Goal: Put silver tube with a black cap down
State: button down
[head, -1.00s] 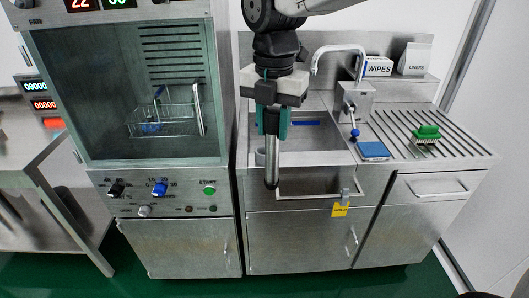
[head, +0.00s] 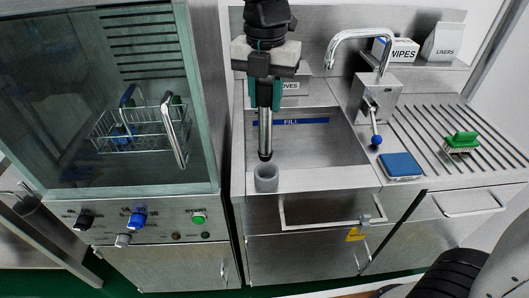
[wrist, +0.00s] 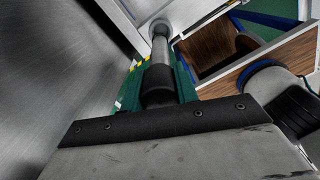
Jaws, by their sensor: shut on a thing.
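The silver tube (head: 265,134) hangs upright from my gripper (head: 264,95), with its black cap (head: 265,155) at the lower end in the head view. My gripper is shut on the tube's upper part. The cap is just above or behind a grey cup (head: 266,178) on the front ledge of the sink; whether they touch cannot be told. In the wrist view the tube (wrist: 160,52) runs away from my gripper (wrist: 168,85), and a round grey shape covers its far end.
The sink basin (head: 340,150) has a faucet (head: 352,38) at its right. A blue sponge (head: 400,166) and a green brush (head: 461,140) lie on the right counter. A washer with a wire rack (head: 120,143) stands left.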

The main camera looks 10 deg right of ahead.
aim_at(267, 131)
jog(key=f, duration=0.5)
jog(key=shift+d, duration=0.2)
jog(key=shift+f, duration=1.75)
jog(key=shift+f, duration=0.2)
jog(key=c, duration=1.1)
grip_release()
jog(key=shift+o, duration=0.2)
jog(key=shift+r, duration=0.1)
